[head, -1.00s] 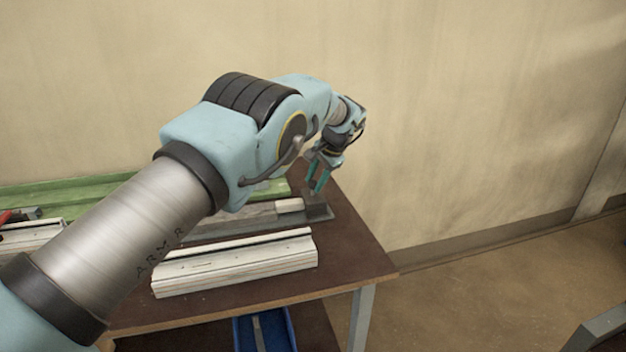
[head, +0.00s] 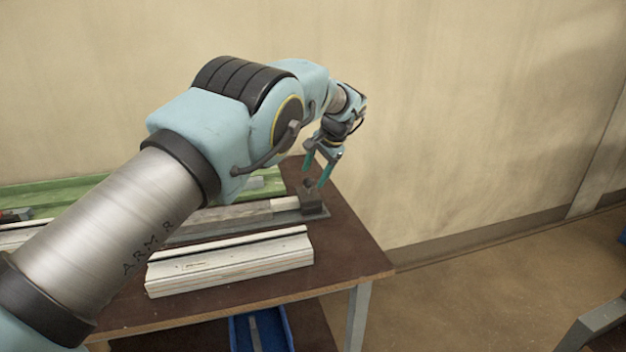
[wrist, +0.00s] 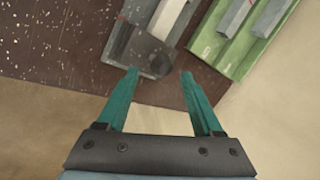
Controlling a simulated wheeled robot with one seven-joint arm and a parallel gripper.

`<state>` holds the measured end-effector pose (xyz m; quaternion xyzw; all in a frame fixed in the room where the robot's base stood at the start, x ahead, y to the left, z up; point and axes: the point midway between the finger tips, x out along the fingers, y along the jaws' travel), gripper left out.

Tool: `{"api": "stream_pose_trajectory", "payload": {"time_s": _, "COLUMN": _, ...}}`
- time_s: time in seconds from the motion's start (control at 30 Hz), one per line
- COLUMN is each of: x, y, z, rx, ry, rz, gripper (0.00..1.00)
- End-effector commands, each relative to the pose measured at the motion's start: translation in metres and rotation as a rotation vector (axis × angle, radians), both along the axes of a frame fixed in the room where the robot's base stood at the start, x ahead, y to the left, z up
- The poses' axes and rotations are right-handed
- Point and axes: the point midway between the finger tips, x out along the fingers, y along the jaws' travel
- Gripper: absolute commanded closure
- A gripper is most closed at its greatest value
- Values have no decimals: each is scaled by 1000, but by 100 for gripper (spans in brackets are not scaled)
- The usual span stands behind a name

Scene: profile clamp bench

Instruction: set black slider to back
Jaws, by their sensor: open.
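A dark block (head: 313,203), which looks like the black slider, sits at the right end of a grey rail (head: 215,222) on the bench. In the wrist view the dark block (wrist: 143,50) lies just beyond my fingertips. My gripper (head: 315,181) points down above this block, with its teal fingers spread apart. The gripper also shows in the wrist view (wrist: 160,74), open and with nothing between the fingers. I cannot tell whether the fingertips touch the block. My arm hides part of the rail's left side.
A white slotted profile (head: 230,264) lies in front of the grey rail. A green rail (head: 60,195) lies behind it, close to the wall. A blue bin (head: 262,330) stands below the brown bench (head: 345,255). The bench top's right end is clear.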

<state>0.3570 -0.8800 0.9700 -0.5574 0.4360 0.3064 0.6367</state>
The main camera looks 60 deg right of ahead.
Motion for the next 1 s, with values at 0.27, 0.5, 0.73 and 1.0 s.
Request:
{"api": "stream_pose_trajectory", "payload": {"time_s": 0.27, "x": -25, "y": 4, "z": 48, "rx": -3, "ry": 0, "rz": -3, "gripper": 32}}
{"api": "stream_pose_trajectory", "payload": {"time_s": 0.5, "x": -37, "y": 7, "z": 72, "rx": -1, "ry": 0, "rz": -3, "gripper": 32}}
{"api": "stream_pose_trajectory", "payload": {"time_s": 0.73, "x": -38, "y": 8, "z": 76, "rx": -1, "ry": 0, "rz": -3, "gripper": 32}}
{"api": "stream_pose_trajectory", "payload": {"time_s": 1.0, "x": -38, "y": 8, "z": 76, "rx": -1, "ry": 0, "rz": -2, "gripper": 32}}
